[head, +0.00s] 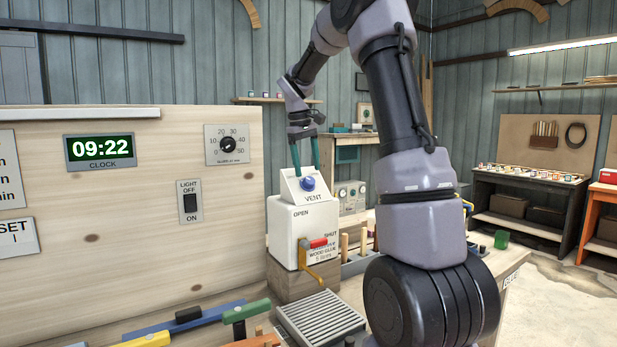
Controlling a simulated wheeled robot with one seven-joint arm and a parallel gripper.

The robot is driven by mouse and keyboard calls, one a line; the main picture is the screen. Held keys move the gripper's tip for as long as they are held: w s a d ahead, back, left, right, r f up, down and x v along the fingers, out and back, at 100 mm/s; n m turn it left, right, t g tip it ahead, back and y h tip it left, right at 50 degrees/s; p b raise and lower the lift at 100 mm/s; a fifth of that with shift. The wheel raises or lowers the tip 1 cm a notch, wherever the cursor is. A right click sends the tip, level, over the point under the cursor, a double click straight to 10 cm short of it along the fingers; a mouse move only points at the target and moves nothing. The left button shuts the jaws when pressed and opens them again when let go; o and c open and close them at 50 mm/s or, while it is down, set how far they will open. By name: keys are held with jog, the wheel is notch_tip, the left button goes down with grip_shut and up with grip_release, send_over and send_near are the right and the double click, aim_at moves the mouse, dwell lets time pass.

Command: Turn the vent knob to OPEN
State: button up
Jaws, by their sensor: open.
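The blue vent knob (308,184) sits on the sloped white face marked VENT, on top of a white box (284,230). Which way the knob is turned is too small to tell. My gripper (306,171) is open above the knob, pointing down, its two teal fingers apart. The fingertips are close to the knob; I cannot tell whether they touch it. The word OPEN is on the upper left of the box front and SHUT on its right, by a red-handled lever (318,243).
A wooden panel with a clock (99,151), a dial (227,144) and a light switch (190,202) stands at left. Coloured bars (200,320) lie in front. Wooden pegs stand right of the box.

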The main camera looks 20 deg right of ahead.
aim_at(310, 179)
jog(key=shift+d+f, duration=0.2)
jog(key=shift+f, duration=0.7)
jog(key=shift+d+f, duration=0.15)
jog(key=shift+f, duration=0.75)
grip_shut()
